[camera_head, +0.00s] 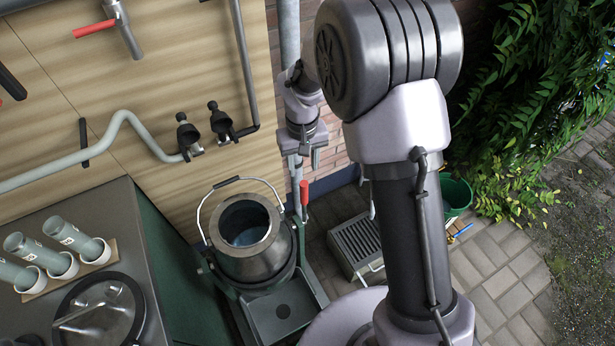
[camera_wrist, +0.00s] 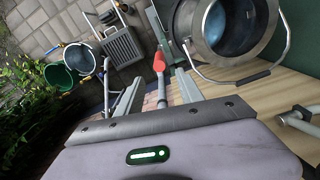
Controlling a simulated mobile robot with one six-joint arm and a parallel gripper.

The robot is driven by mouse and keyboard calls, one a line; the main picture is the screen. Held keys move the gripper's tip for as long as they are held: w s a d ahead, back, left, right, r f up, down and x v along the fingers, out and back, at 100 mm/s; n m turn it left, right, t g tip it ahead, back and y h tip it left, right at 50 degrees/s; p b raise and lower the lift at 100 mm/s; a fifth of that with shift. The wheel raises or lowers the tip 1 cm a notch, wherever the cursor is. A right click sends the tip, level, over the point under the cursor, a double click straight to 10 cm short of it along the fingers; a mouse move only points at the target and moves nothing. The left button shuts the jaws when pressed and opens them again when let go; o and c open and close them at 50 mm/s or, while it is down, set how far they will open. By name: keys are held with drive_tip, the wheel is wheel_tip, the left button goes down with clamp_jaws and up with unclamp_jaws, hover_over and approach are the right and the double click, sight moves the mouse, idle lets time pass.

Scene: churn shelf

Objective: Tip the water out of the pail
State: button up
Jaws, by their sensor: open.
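The pail is a grey metal vessel (camera_head: 252,262) in a dark green stand in the head view, upright, its mouth facing up. Bluish water shows inside it. Its thin bail handle (camera_head: 203,213) with a black grip is raised. The pail also shows at the upper right of the wrist view (camera_wrist: 268,40). A red-handled lever (camera_head: 304,190) stands at the right of the pail. My gripper (camera_head: 304,166) is open just above that lever. In the wrist view the red handle (camera_wrist: 160,61) appears between my two fingers (camera_wrist: 158,80); I cannot tell whether they touch it.
A shallow square tray (camera_head: 283,311) sits below the pail's front. A grey slotted box (camera_head: 357,244) stands to the right on the paving. A green bucket (camera_head: 456,193) is farther right. A dark cabinet (camera_head: 92,222) is at left; taps and pipes line the wooden wall.

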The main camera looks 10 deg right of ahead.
sight(304, 193)
wheel_tip(304, 193, down, 14)
drive_tip(key=b, duration=0.4)
drive_tip(key=shift+w, duration=0.1)
clamp_jaws()
idle(1.1)
